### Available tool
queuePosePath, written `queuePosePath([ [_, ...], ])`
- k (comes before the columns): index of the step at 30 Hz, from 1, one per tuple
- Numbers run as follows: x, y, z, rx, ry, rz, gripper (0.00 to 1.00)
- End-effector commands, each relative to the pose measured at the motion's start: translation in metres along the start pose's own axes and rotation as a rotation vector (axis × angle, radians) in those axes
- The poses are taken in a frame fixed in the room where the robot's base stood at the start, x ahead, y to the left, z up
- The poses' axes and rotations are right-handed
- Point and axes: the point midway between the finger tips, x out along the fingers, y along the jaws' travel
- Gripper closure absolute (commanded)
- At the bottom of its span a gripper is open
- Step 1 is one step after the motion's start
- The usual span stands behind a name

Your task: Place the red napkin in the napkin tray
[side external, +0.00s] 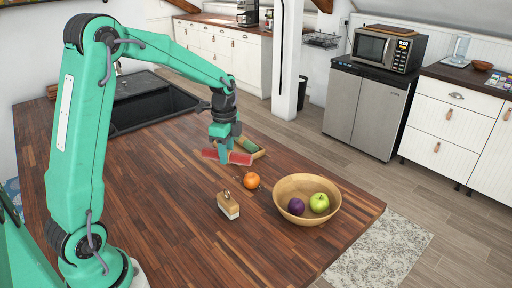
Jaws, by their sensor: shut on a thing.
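The red napkin (239,158) is a flat folded piece held in my gripper (223,160), with red showing on both sides of the teal fingers. My gripper points down over the wooden counter and is shut on the napkin. The napkin tray (260,154) appears to be the small tan wooden tray just behind and to the right of the napkin. Something green (247,145) shows inside it. The napkin and gripper hide the tray's near left part. I cannot tell how high the napkin is above the tray.
An orange fruit (251,180) and a small block with a cream lower part and a metal loop (228,205) lie nearer the camera. A wooden bowl (290,213) holds a purple fruit and a green apple. A dark sink (150,105) lies behind left.

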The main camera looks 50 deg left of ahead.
Motion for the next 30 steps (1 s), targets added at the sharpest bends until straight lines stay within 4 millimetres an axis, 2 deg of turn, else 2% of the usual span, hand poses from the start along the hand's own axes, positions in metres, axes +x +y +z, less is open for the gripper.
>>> queuePosePath([
  [15,-0.028,0.03,-0.045,-0.441,0.001,-0.001,0.89],
  [30,-0.052,0.063,-0.08,-0.862,0.001,-0.001,0.89],
])
